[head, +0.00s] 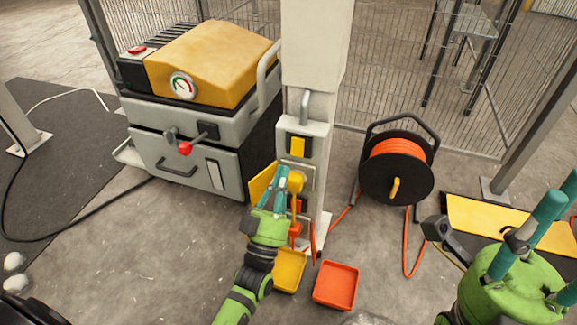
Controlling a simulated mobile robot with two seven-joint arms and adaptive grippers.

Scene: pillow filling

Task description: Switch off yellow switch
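A grey-white switch post (315,45) stands in the middle of the head view. A yellow rectangular switch piece (298,146) sits on a panel on its front. Below it is a yellow lever-like switch (296,184) with a rounded top. My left gripper (284,178), green with teal fingers, is just left of this lever, and its fingertips overlap or touch its edge. I cannot tell whether the fingers are closed on it. My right gripper (560,195) is at the lower right, its teal fingers spread apart, empty and far from the post.
A yellow-topped machine (210,60) with a red knob (185,148) stands left of the post. An orange cable reel (397,165) stands to the right. A yellow tray (288,270) and a red tray (336,285) lie at the post's foot. Wire fencing closes the back.

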